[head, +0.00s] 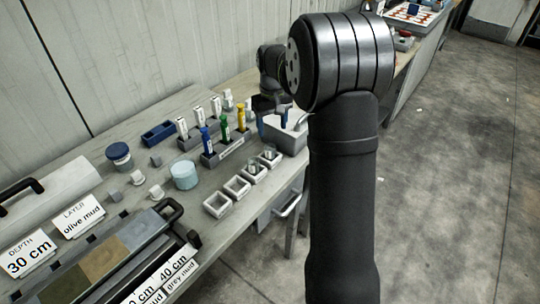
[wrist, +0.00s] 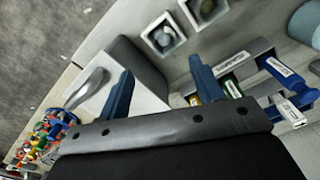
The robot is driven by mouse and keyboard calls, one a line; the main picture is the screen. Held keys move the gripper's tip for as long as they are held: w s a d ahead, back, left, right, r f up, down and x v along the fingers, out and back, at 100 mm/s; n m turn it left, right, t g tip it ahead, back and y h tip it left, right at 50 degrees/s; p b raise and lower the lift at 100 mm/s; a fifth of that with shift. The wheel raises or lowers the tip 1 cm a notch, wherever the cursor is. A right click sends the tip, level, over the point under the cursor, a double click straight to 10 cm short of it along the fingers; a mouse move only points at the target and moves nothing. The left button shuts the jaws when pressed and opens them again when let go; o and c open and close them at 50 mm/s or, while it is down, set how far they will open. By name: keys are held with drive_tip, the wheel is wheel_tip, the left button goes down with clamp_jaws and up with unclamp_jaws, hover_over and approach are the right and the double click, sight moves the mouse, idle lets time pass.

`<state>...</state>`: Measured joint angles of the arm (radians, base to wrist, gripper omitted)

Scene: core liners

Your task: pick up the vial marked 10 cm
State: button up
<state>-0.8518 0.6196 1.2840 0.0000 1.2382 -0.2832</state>
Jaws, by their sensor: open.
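A grey rack (head: 228,149) holds upright vials: a blue vial (head: 205,138), a green vial (head: 225,128) and a yellow vial (head: 241,118). I cannot read their marks, so I cannot tell which is the 10 cm one. In the wrist view, the green-capped vial (wrist: 232,88) and the blue vial (wrist: 290,108) are tilted in the picture, right of my gripper. My gripper (wrist: 162,82) is open, its two blue fingers apart with no vial between them. In the head view my gripper (head: 271,104) is just beyond the rack's far end, above the grey box.
A grey box (head: 287,132) with a handle is close to the rack. Several small white trays (head: 217,205) line the bench front. A blue bin (head: 158,132), a pale blue round tub (head: 184,175) and a core tray (head: 100,262) are further left. White-labelled pieces stand behind the rack.

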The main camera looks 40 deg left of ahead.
sight(270, 147)
drive_tip(key=shift+s+a+f, duration=0.1)
drive_tip(key=shift+s+f, duration=0.1)
drive_tip(key=shift+f, duration=2.05)
drive_tip(key=shift+s+a+f, duration=0.1)
drive_tip(key=shift+s+f, duration=0.05)
drive_tip(key=shift+f, duration=2.1)
drive_tip(key=shift+c, duration=0.2)
drive_tip(key=c, duration=1)
